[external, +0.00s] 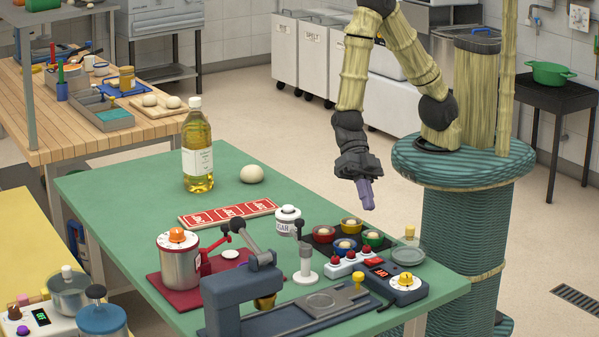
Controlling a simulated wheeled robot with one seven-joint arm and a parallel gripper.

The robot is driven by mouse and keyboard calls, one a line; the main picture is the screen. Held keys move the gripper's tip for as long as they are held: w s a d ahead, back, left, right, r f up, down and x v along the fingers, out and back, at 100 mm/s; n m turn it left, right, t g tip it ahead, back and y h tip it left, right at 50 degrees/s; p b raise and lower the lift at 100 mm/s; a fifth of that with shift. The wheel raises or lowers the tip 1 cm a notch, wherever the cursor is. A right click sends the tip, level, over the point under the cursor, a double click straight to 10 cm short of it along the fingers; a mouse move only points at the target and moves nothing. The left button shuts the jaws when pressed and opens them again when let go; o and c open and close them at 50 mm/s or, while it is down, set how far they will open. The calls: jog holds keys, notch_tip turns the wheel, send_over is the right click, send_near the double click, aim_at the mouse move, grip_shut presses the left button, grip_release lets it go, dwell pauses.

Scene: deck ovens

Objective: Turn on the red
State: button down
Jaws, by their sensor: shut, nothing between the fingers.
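My gripper (368,204) is shut and empty, pointing down in the air near the right part of the green table. Several red things show. A metal pot-like device (180,264) with an orange knob (177,236) stands on a red base (163,287) at the table's front left. A red lever (216,239) is beside it. A white strip (342,266) with red knobs on top lies at the right, below my gripper in the picture. Next to it is a dark blue box (410,291) with a red display (375,262) and a yellow-white dial (405,281). Whether any is on, I cannot tell.
A dark blue press (235,298) fills the table's front. Small coloured bowls (324,235), a sugar jar (288,222) and a grey-handled stand (305,262) crowd the middle right. An oil bottle (198,150) and dough ball (252,174) stand behind. The table's (130,180) back left is clear.

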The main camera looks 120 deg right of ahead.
send_over(373, 262)
jog(key=s+d, duration=0.3)
jog(key=f, duration=0.5)
jog(key=shift+w+f+b, duration=0.1)
jog(key=shift+w+b, duration=0.15)
jog(key=shift+b, duration=0.15)
jog(key=shift+w+a+f, duration=0.1)
jog(key=shift+w+f, duration=0.15)
jog(key=shift+f, duration=0.3)
jog(key=shift+w+f, duration=0.2)
jog(key=shift+f, duration=0.3)
jog(key=shift+w+f, duration=0.35)
jog(key=shift+f, duration=0.5)
jog(key=shift+w+r+p, duration=0.1)
jog(key=shift+r+p, duration=0.05)
jog(key=shift+p, duration=0.75)
jog(key=shift+f, duration=0.3)
jog(key=shift+s+b, duration=0.5)
jog(key=shift+s, duration=0.35)
